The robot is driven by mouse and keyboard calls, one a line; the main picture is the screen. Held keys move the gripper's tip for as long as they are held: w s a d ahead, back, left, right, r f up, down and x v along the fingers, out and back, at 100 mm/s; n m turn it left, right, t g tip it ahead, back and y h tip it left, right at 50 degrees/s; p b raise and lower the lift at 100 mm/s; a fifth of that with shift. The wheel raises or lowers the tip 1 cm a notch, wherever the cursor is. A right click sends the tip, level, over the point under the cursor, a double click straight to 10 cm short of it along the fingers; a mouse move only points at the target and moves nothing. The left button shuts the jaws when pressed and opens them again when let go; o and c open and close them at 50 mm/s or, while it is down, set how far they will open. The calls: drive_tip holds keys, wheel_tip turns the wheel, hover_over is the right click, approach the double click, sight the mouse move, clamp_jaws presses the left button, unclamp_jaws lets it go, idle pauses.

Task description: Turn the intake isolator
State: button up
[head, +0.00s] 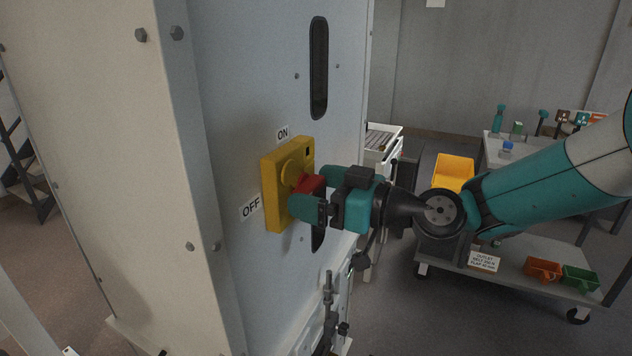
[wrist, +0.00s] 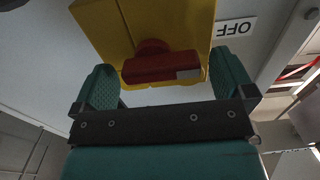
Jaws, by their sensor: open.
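The intake isolator is a yellow box (head: 272,192) on the side of the pale cabinet, with a red handle (head: 309,185). An ON label (head: 282,134) is above it and an OFF label (head: 250,207) is to its left. My gripper (head: 311,197) is open at the handle. In the wrist view the red handle (wrist: 160,68) lies crosswise between my two fingers, with a pale mark at its right end, on the side of the upside-down OFF label (wrist: 236,27). Gaps show between handle and fingers; contact cannot be told. In the head view my gripper partly hides the handle.
The cabinet (head: 230,270) fills the left and middle, with a dark slot above the isolator. A valve-like fitting (head: 328,300) stands low below my gripper. A cart (head: 520,275) with coloured bins is at the right. Grey floor is open between them.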

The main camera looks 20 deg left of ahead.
drive_tip(key=shift+a, duration=0.25)
drive_tip(key=c, duration=0.8)
drive_tip(key=shift+c, duration=0.2)
